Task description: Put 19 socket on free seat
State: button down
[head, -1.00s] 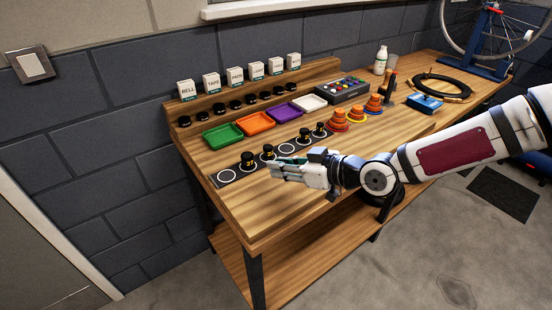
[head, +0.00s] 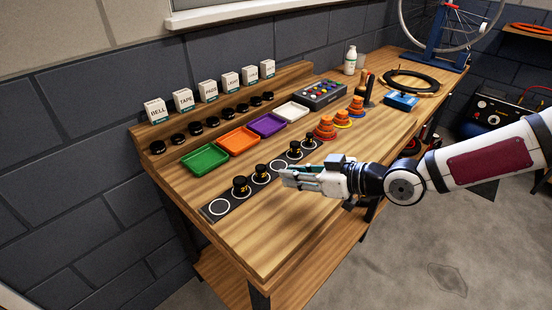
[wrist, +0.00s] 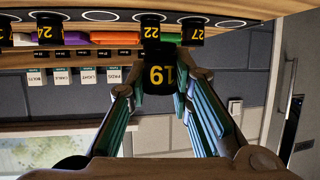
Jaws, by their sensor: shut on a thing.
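My gripper (head: 284,176) is shut on the black 19 socket (wrist: 160,75), whose yellow number shows upside down in the wrist view. In the head view the fingers hide the socket. The dark socket strip (head: 231,200) runs along the bench front with white ring seats. The far-left ring (head: 219,207) is empty. Beside it stand the 27 socket (head: 241,185) and the 22 socket (head: 262,174). Another empty ring (head: 277,165) lies between the 22 and 24 (head: 295,150) sockets, just behind my fingertips. One more socket (head: 309,144) stands at the right end.
Green (head: 205,158), orange (head: 238,141), purple (head: 267,125) and white (head: 292,111) trays lie behind the strip. Small black parts and labelled boxes (head: 182,101) stand behind them. Orange stacked cones (head: 325,128) stand to the right. The bench front is clear.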

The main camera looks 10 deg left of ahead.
jog(key=b, duration=0.1)
send_over(279, 166)
jog(key=shift+w+f, duration=0.1)
jog(key=shift+f, duration=2.25)
jog(key=shift+f, duration=0.15)
jog(key=c, duration=1.4)
grip_release()
jog(key=v, duration=1.2)
